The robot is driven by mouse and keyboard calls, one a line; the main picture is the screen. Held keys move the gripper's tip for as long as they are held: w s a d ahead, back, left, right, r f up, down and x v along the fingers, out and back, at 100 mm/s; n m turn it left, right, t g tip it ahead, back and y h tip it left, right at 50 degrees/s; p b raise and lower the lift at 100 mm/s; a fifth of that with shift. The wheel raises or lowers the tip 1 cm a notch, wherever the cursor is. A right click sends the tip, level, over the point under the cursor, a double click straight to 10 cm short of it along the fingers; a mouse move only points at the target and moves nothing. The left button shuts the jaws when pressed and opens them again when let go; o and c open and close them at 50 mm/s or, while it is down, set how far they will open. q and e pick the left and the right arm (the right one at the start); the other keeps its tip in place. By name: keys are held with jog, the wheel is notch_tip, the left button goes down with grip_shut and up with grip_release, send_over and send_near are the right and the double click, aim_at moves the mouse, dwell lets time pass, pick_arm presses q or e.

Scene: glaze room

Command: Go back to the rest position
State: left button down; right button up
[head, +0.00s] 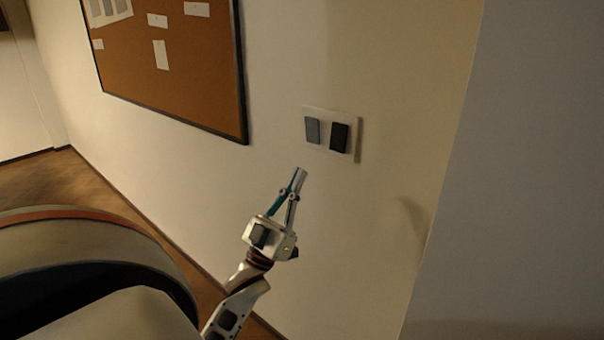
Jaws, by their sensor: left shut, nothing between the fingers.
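My left gripper (300,173) is shut and empty. It points up toward a wall switch plate and shows just below it and a little to its left in the head view. The switch plate (324,151) is pale and carries a grey rocker (312,130) on the left and a black rocker (339,138) on the right. A gap shows between my fingertips and the plate in the picture. My right gripper is not in view.
A cork board (190,80) with several pinned papers hangs on the wall at the upper left. A plain grey surface (520,180) fills the right side. Wooden floor (70,185) shows at the left, along the foot of the wall.

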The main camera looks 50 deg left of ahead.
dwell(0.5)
pick_arm(q)
jog(key=w+d+f+m+g+h, duration=0.15)
jog(key=d+f+g, duration=0.35)
jog(key=f, duration=0.7)
jog(key=w+d+f+m+g+h, duration=0.1)
jog(key=d+f+g+h, duration=0.15)
jog(key=d+f, duration=0.75)
jog(key=s+d+f+m+g, duration=0.1)
jog(key=s+d+f+g, duration=0.2)
jog(key=s+f, duration=0.2)
jog(key=s+d+f+m+g+h, duration=0.1)
jog(key=s+d+f+g, duration=0.2)
jog(key=f, duration=0.8)
jog(key=s+d+f+m+g, duration=0.1)
jog(key=s+d+f+g, duration=0.2)
jog(key=s+d+f, duration=0.2)
notch_tip(320, 180, down, 3)
jog(key=shift+s+f+h, duration=0.15)
jog(key=shift+s+h, duration=0.15)
jog(key=shift+s, duration=0.9)
jog(key=shift+g, duration=0.25)
